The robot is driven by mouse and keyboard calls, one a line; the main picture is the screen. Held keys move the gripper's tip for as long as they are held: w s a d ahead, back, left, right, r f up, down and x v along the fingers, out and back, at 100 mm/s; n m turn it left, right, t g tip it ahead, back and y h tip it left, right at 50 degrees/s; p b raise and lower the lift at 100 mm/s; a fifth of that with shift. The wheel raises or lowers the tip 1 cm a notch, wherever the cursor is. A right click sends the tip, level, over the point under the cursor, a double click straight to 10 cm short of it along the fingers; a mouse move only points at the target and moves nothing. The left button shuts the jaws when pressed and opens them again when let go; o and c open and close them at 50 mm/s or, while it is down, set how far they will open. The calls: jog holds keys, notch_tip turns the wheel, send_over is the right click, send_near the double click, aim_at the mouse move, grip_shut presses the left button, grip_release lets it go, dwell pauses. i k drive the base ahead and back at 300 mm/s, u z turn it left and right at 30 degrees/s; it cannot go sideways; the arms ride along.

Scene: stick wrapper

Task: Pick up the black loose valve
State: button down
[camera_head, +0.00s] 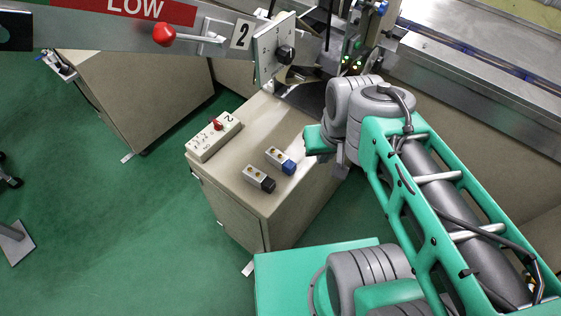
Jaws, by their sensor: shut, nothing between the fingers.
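The black loose valve (258,178) lies on the beige cabinet top, towards its front edge. It has a silver block body with round brass-coloured ports and a black end on its right. A similar valve with a blue end (281,160) lies just behind it and to the right, apart from it. My gripper (340,166) is at the end of my green and grey arm, to the right of both valves and apart from the black one. It is shut and empty; its fingers show only as a small grey part below the wrist.
A white switch box (213,136) with a red knob sits at the cabinet top's (248,133) left edge. A grey machine bar (190,40) with a red-handled lever (164,35) and a numbered plate (275,48) stand behind. Bare cabinet top surrounds the valves.

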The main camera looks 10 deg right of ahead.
aim_at(261, 180)
jog(key=u, duration=0.25)
jog(key=k, duration=1.15)
jog(key=u, duration=1.2)
jog(key=i, duration=0.5)
jog(key=z, duration=0.05)
